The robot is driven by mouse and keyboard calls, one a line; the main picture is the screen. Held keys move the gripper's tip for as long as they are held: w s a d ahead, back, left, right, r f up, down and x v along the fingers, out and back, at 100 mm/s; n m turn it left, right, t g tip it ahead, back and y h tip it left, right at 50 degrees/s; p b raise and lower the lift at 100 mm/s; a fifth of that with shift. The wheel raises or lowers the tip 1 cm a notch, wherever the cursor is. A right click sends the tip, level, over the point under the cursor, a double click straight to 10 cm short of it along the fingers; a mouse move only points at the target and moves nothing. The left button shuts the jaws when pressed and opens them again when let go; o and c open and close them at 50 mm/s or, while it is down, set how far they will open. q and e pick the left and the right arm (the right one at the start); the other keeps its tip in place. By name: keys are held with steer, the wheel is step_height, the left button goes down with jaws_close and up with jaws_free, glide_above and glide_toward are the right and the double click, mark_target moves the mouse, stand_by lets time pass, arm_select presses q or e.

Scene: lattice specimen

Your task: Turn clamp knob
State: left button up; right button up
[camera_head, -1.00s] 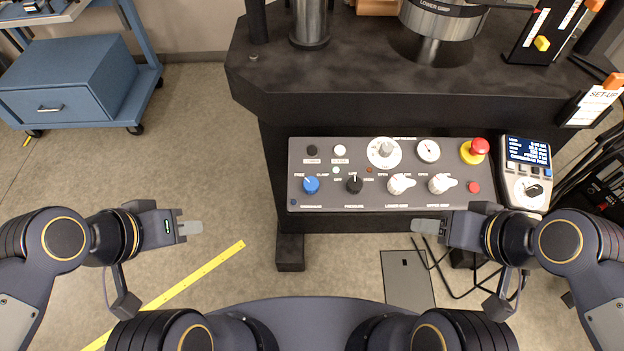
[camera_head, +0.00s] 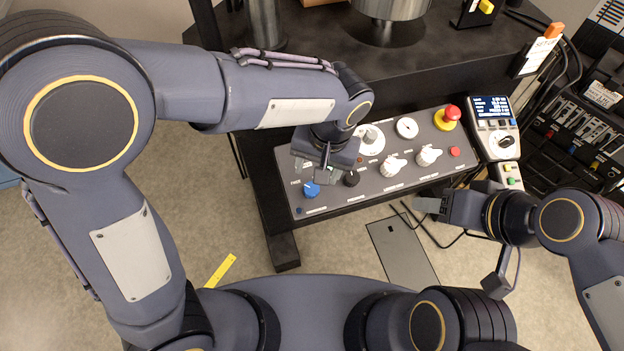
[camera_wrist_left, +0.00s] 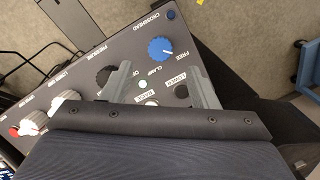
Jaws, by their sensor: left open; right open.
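The blue clamp knob (camera_head: 311,189) sits at the left end of the grey control panel (camera_head: 345,197). In the left wrist view the blue knob (camera_wrist_left: 160,50) stands beside the words FREE and CLAMP. My left gripper (camera_head: 315,168) is above the panel, just behind the knob in the head view. In the left wrist view my left gripper (camera_wrist_left: 158,80) is open and empty, its fingers apart from the knob and over the black and lamp buttons. My right gripper (camera_head: 428,205) is open and empty near the panel's front right edge.
A black pressure knob (camera_head: 351,178) sits just right of the blue knob. White grip knobs (camera_head: 393,166), a red emergency button (camera_head: 452,113) and a handset with a screen (camera_head: 493,125) lie farther right. The black machine table (camera_head: 330,60) stands behind.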

mark_target(312, 188)
arm_select(q)
steer(key=f, duration=0.5)
steer(key=a+f, duration=0.1)
steer(key=f, duration=0.1)
steer(key=shift+w+f, duration=0.15)
steer(key=shift+f, duration=0.2)
steer(key=shift+c, duration=0.4)
steer(key=c, duration=0.9)
